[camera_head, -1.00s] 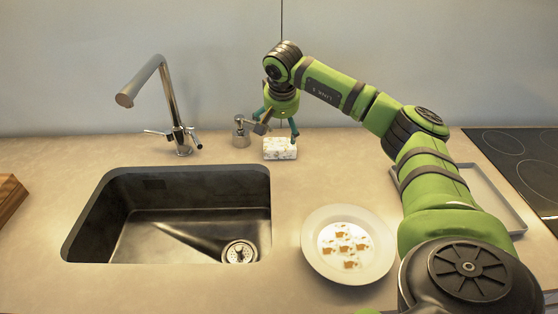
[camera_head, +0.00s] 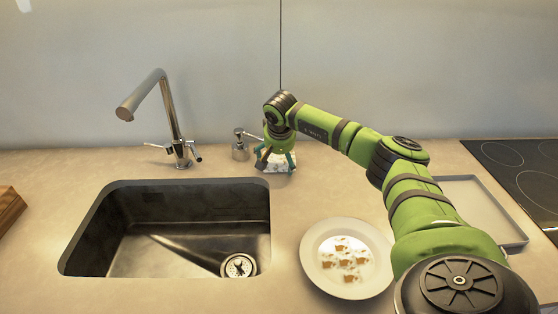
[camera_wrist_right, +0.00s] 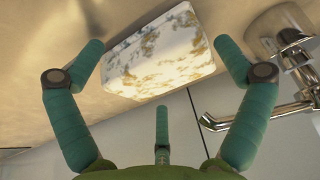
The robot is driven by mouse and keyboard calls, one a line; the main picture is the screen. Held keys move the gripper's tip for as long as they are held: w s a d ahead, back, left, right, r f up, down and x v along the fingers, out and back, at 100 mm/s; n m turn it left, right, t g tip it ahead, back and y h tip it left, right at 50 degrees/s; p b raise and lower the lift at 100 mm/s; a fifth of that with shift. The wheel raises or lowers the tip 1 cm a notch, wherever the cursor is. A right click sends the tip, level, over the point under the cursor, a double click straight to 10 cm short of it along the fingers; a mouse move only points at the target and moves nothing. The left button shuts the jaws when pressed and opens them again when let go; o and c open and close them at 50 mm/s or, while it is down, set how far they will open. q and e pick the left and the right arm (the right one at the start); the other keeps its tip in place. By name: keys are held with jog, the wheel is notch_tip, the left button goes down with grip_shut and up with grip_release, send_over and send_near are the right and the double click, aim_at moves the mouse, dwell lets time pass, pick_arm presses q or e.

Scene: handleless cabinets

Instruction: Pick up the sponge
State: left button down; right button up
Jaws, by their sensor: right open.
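The sponge is a white block with yellow-brown speckles. In the right wrist view the sponge (camera_wrist_right: 158,52) lies on the counter between the spread fingers of my right gripper (camera_wrist_right: 160,75). In the head view the sponge (camera_head: 277,168) is behind the sink, mostly hidden by my right gripper (camera_head: 276,160), which is low over it. The right gripper is open, with its green fingers around the sponge; I cannot tell whether any finger touches it. My left gripper is not in view.
A metal soap dispenser (camera_head: 240,150) stands close on the left of the sponge, also in the wrist view (camera_wrist_right: 283,30). The faucet (camera_head: 172,120) and sink (camera_head: 170,188) are further left. A plate (camera_head: 312,268) and a grey tray (camera_head: 487,208) are on the right. The wall is close behind.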

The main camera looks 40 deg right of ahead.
aim_at(281, 158)
jog(key=c, duration=0.8)
jog(key=shift+r, duration=0.1)
jog(key=shift+r, duration=0.45)
jog(key=r, duration=0.1)
jog(key=r+b, duration=0.1)
jog(key=r, duration=0.1)
jog(key=shift+s+d+r, duration=0.1)
jog(key=shift+s+r, duration=0.05)
jog(key=shift+s, duration=0.2)
jog(key=s+r+b, duration=0.3)
jog(key=s+r, duration=0.3)
jog(key=s, duration=0.5)
jog(key=shift+d+r, duration=0.35)
jog(key=shift+d, duration=0.1)
